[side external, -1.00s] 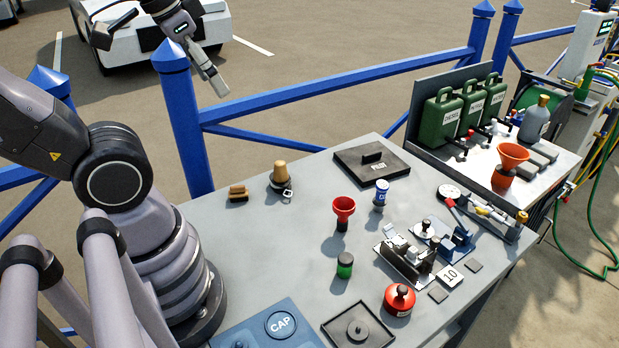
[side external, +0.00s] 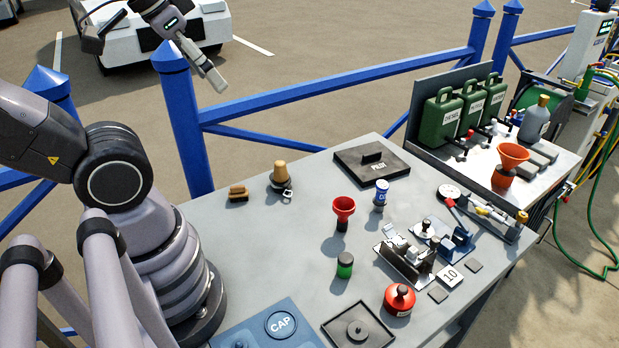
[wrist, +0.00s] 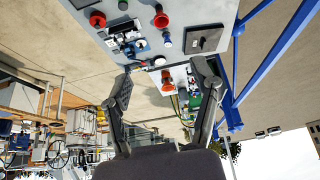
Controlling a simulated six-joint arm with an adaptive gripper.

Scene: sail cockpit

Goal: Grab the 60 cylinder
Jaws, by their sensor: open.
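I cannot read a "60" mark on any cylinder in either view. Small metal and dark cylindrical pieces stand at the block set (side external: 408,258) on the right of the grey table; it also shows in the wrist view (wrist: 128,38). A card marked 10 (side external: 450,276) lies beside it. My gripper (side external: 219,86) is high above the ground beyond the table's back edge, far from these pieces. In the wrist view my gripper (wrist: 164,72) has its two fingers wide apart with nothing held between them.
On the table stand a red funnel (side external: 343,208), a blue-and-white can (side external: 381,192), a green jar (side external: 345,266), a red canister (side external: 399,299) and a black lidded plate (side external: 372,163). A blue fence (side external: 340,80) runs behind. The table's left middle is clear.

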